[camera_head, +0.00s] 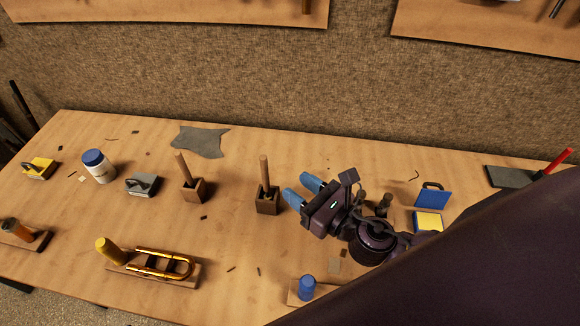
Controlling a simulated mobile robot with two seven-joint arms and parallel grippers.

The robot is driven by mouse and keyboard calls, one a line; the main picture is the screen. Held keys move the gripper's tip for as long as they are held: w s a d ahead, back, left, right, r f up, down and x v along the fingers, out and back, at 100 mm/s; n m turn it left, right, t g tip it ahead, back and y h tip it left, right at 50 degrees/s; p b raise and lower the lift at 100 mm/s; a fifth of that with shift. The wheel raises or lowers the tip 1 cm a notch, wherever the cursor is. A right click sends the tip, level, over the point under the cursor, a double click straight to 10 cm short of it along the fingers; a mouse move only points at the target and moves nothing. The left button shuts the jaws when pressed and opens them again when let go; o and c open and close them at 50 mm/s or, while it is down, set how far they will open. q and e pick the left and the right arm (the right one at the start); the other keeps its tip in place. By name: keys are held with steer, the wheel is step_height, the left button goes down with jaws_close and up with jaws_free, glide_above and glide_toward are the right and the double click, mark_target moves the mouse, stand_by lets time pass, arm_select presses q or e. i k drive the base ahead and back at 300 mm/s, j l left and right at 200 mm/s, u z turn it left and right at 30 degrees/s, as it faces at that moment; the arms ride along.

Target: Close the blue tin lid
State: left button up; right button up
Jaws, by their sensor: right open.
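The blue tin stands at the right of the bench. Its blue lid (433,199) is raised, with a dark handle at its top edge. The yellow inside of the tin (428,222) shows below the lid. My right gripper (303,190) is left of the tin and apart from it. Its two blue fingertips are spread, with nothing seen between them, and point left toward a wooden block with a stick. My right arm covers the bench's lower right and passes close below the tin. My left gripper is out of view.
The wooden block with an upright stick (267,205) is just left of my right fingertips. A similar block (194,190), a grey tin (142,185), a yellow tin (39,168) and a white jar (98,167) stand farther left. A blue cylinder (306,288) is at the front.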

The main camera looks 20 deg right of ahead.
mark_target(429, 198)
steer(key=k, duration=1.5)
